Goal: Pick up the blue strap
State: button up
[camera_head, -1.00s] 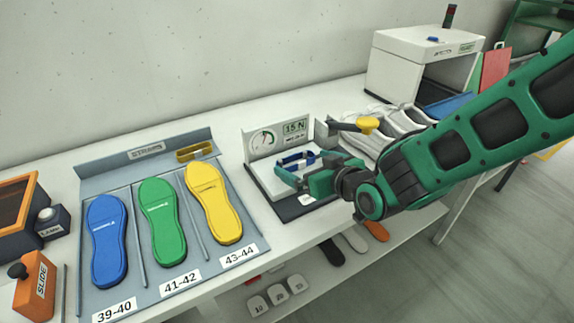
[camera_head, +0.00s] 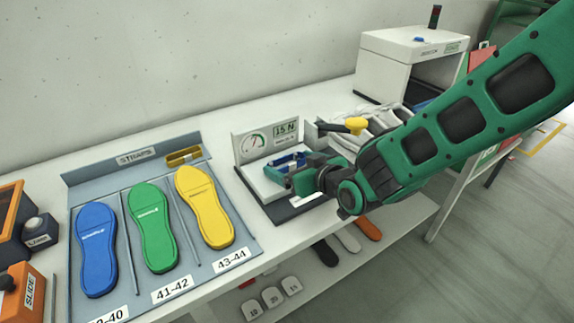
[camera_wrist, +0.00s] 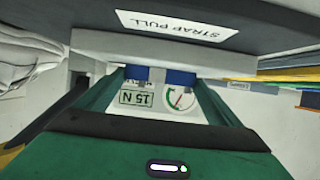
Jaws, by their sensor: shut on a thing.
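The blue strap (camera_head: 287,161) is at the white strap-pull tester (camera_head: 262,183), in front of its dial panel. My gripper (camera_head: 287,173) reaches in from the right and is shut on the strap. In the wrist view, two blue pieces of the strap (camera_wrist: 180,77) show between my green fingers (camera_wrist: 158,92), under the grey block labelled STRAP PULL. I cannot tell whether the strap still touches the tester.
A white box machine (camera_head: 385,62) stands further back.

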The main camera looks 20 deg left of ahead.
notch_tip(320, 180, up, 18)
dwell(0.6)
